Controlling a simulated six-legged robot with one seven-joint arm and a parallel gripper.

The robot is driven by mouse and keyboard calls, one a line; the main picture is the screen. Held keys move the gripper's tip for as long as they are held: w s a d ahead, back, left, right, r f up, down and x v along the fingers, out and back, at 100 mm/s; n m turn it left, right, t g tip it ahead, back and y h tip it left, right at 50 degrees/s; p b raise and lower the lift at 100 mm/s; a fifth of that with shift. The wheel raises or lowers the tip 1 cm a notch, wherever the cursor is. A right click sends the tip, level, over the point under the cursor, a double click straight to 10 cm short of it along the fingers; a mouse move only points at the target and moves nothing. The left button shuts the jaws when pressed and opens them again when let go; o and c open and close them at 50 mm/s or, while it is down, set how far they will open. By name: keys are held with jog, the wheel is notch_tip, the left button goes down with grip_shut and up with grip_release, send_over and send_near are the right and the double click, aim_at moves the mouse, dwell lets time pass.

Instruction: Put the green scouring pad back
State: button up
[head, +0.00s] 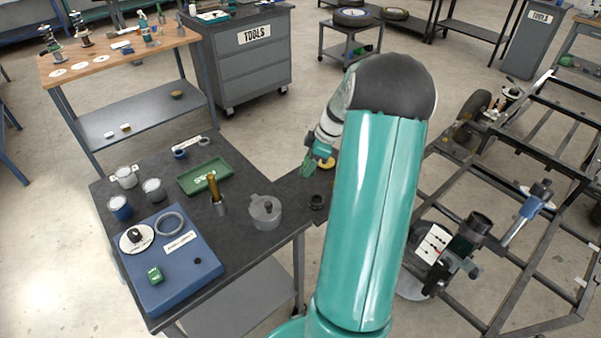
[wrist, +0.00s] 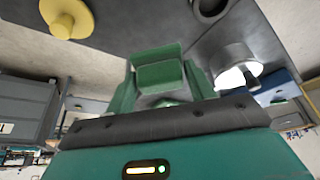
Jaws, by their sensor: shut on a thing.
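My gripper (wrist: 160,82) is shut on a green block-like piece (wrist: 158,65), which looks like the green scouring pad; its fingers are green too. In the head view my gripper (head: 309,166) is small, raised near the dark bench's right edge, and the pad cannot be told apart from the fingers. My arm hides part of the area to the right.
A yellow round thing (head: 327,163) is beside my gripper. A metal frame (head: 540,135) stands right.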

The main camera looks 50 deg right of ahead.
jog(key=w+f, duration=0.3)
jog(key=shift+a+f, duration=0.15)
jog(key=shift+f, duration=0.05)
jog(key=shift+w+f, duration=0.15)
jog(key=shift+f, duration=1.5)
jog(key=shift+c, duration=0.3)
jog(key=o, duration=0.9)
jog(key=shift+o, duration=0.2)
